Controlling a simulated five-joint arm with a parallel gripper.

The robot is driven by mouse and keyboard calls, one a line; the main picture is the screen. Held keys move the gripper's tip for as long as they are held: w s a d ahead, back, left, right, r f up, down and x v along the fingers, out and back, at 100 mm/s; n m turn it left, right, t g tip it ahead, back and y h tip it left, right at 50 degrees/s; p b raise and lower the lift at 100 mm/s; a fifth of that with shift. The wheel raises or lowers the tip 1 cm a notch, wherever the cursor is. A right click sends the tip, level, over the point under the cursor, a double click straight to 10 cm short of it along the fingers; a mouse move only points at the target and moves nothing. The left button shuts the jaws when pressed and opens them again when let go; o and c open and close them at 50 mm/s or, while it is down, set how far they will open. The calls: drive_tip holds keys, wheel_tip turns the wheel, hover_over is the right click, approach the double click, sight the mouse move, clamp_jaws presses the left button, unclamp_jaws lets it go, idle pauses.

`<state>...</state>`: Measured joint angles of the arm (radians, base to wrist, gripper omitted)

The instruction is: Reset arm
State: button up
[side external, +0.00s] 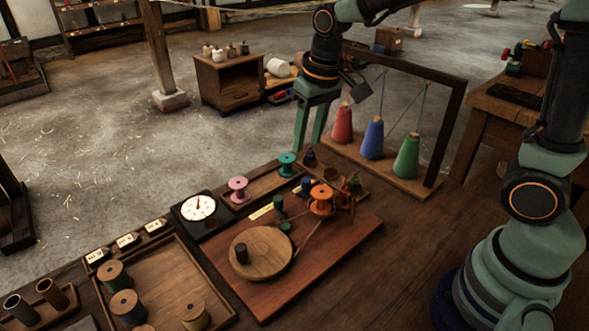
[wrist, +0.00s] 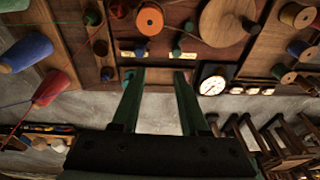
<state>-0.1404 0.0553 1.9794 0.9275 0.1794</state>
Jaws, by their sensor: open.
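My gripper (side external: 314,128) hangs from the arm at the top middle of the side external view, just left of the red thread cone (side external: 342,126). Its two green fingers point down, apart and empty. In the wrist view my gripper (wrist: 158,76) shows open, with nothing between the fingers. Below it on the bench are a teal spool (side external: 288,164), a pink spool (side external: 238,190) and an orange spool (side external: 321,199). The fingers are apart from these spools.
A dark wooden frame (side external: 460,115) holds red, blue (side external: 373,138) and green (side external: 406,157) cones close to my gripper's right. A dial scale (side external: 199,208), a round wooden disc (side external: 262,255) and a tray (side external: 165,262) with spools occupy the bench. Bare bench (side external: 400,262) lies at the right.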

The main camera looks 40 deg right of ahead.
drive_tip(key=s+d+r+t, duration=0.1)
drive_tip(key=s+d+r, duration=0.1)
drive_tip(key=s, duration=0.3)
drive_tip(key=s+d+r+t, duration=0.2)
drive_tip(key=s+d+r, duration=0.1)
drive_tip(key=s, duration=0.3)
drive_tip(key=shift+d+r+t, duration=0.2)
drive_tip(key=shift+d+t, duration=0.1)
